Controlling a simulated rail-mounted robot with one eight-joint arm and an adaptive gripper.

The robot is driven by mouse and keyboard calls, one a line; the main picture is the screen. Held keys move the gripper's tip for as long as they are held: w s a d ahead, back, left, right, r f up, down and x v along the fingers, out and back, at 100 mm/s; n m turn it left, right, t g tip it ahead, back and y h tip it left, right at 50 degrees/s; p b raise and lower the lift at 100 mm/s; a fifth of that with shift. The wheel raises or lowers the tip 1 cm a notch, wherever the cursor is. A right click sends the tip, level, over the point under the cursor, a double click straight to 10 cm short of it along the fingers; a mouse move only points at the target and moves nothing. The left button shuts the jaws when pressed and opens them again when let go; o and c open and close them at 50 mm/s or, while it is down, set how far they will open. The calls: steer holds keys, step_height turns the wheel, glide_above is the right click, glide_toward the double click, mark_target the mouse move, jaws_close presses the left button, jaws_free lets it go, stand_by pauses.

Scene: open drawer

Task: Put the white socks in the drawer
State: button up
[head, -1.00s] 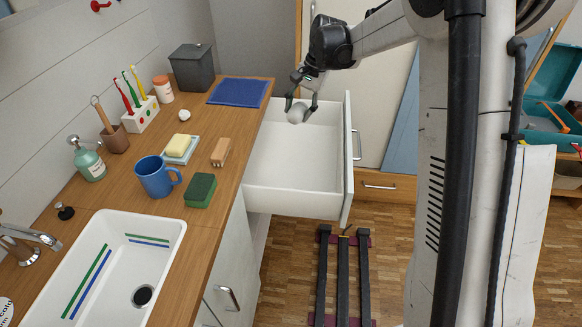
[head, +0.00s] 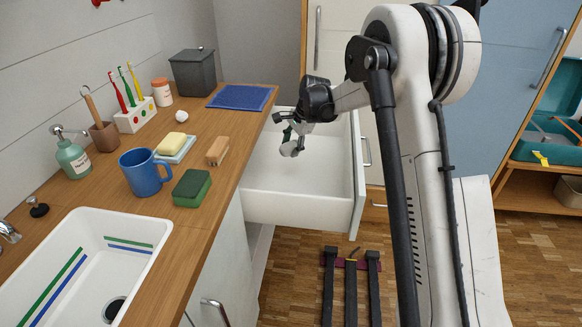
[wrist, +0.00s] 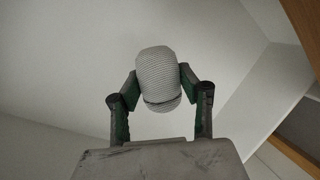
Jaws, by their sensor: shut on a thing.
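The white socks (wrist: 158,75) are a rolled, ribbed bundle with a dark line across it. In the wrist view my gripper (wrist: 158,85) is shut on the bundle, one finger at each side. In the head view my gripper (head: 291,143) is over the open white drawer (head: 300,208), within its outline. The socks also show there as a small pale shape (head: 290,150), partly hidden by the fingers. Whether they touch the drawer floor I cannot tell.
The wooden counter (head: 225,125) lies left of the drawer, with a blue mug (head: 145,172), a green sponge (head: 192,188) and a brush (head: 218,150) near its edge. A white sink (head: 80,260) is at the front left. The drawer interior looks otherwise empty.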

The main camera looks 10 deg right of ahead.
mark_target(288, 169)
step_height(288, 169, down, 7)
steer(key=shift+b, duration=0.85)
steer(key=o, duration=1.2)
steer(key=shift+c, duration=0.2)
